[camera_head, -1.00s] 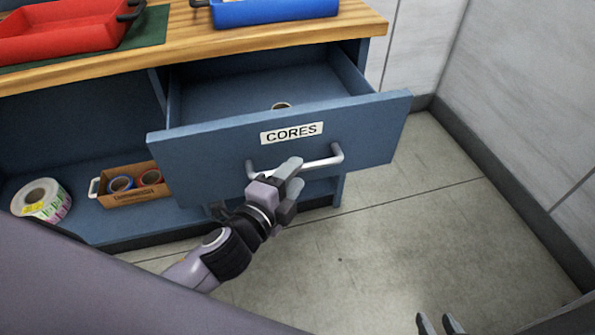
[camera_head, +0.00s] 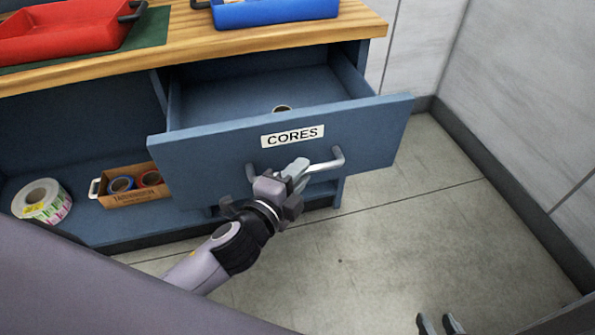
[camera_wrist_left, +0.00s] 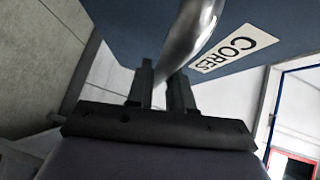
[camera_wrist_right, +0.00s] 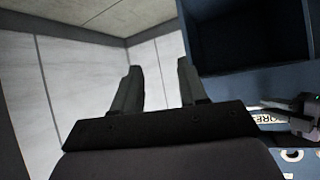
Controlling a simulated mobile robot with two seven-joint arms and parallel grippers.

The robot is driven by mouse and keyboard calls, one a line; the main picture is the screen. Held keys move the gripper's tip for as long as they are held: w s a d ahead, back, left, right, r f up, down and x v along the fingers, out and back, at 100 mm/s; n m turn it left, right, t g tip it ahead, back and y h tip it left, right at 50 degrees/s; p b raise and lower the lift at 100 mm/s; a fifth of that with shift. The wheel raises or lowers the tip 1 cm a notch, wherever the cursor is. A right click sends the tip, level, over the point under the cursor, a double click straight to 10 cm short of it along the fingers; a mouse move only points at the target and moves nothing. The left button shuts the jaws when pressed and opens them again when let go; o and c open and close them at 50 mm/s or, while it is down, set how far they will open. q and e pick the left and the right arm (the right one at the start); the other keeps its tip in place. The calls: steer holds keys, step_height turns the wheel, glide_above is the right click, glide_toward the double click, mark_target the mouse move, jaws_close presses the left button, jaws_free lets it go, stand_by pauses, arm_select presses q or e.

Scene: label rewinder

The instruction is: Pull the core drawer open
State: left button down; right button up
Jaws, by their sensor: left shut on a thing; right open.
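The blue core drawer (camera_head: 370,140), labelled CORES (camera_head: 292,136), stands pulled well out of the bench, its inside showing. A core (camera_head: 283,108) lies in it, partly hidden by the drawer front. My left gripper (camera_head: 294,178) is shut on the silver bar handle (camera_head: 326,165) near its left part. In the left wrist view the handle (camera_wrist_left: 190,35) runs between the two fingers (camera_wrist_left: 163,85). My right gripper (camera_head: 440,324) is open and empty at the bottom edge, away from the drawer; its spread fingers (camera_wrist_right: 160,85) also show in the right wrist view.
A red tray (camera_head: 65,35) and a blue tray (camera_head: 275,12) sit on the wooden bench top (camera_head: 180,45). A label roll (camera_head: 42,200) and a cardboard box (camera_head: 135,190) with rolls are on the lower shelf. The floor (camera_head: 400,240) before the drawer is clear; a wall stands to the right.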

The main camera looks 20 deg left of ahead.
arm_select(q)
steer(key=s, duration=0.1)
steer(key=s+d, duration=0.2)
steer(key=shift+s+d+f, duration=0.25)
steer(key=shift+s+f, duration=0.05)
steer(key=shift+s, duration=0.1)
arm_select(e)
steer(key=shift+s+d+f, duration=0.45)
steer(key=shift+s+d, duration=0.25)
steer(key=shift+d, duration=0.15)
arm_select(q)
steer(key=c, duration=1.1)
jaws_free()
steer(key=shift+w, duration=0.1)
arm_select(e)
steer(key=shift+a, duration=0.15)
arm_select(q)
steer(key=shift+r+p, duration=0.1)
steer(key=shift+p, duration=0.2)
arm_select(e)
steer(key=shift+r, duration=0.1)
arm_select(q)
steer(key=v, duration=0.7)
